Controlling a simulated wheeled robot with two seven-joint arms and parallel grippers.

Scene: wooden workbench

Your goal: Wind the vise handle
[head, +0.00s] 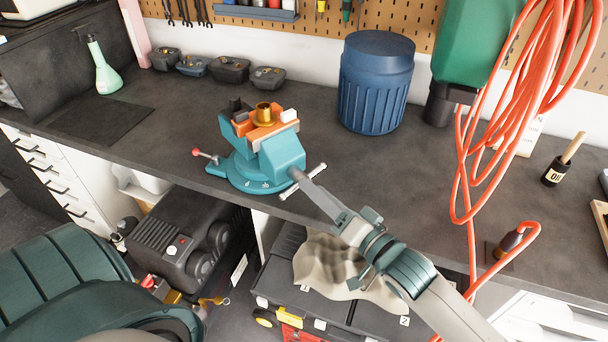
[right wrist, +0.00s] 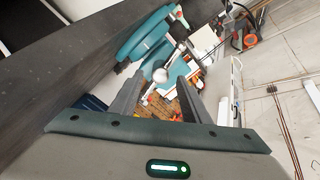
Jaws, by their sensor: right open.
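The teal vise (head: 282,155) stands at the bench's front edge with a brass-coloured round part (head: 264,112) between its orange-faced jaws. Its handle (head: 316,173) is a thin metal bar with pale end knobs, slanting across the vise's front. My right gripper (head: 304,184) reaches in from the lower right to the middle of the handle. In the right wrist view the fingers (right wrist: 160,84) are apart, with the handle's pale knob and bar (right wrist: 159,75) showing in the gap between them. I cannot tell whether a finger touches the bar. My left gripper is in neither view.
A blue drum (head: 376,85) stands behind and right of the vise. An orange hose (head: 468,150) hangs at the right. Small dark bins (head: 230,69) and a spray bottle (head: 104,72) are at the back left. Below the bench lie a beige cloth (head: 325,268) and a dark machine (head: 175,240).

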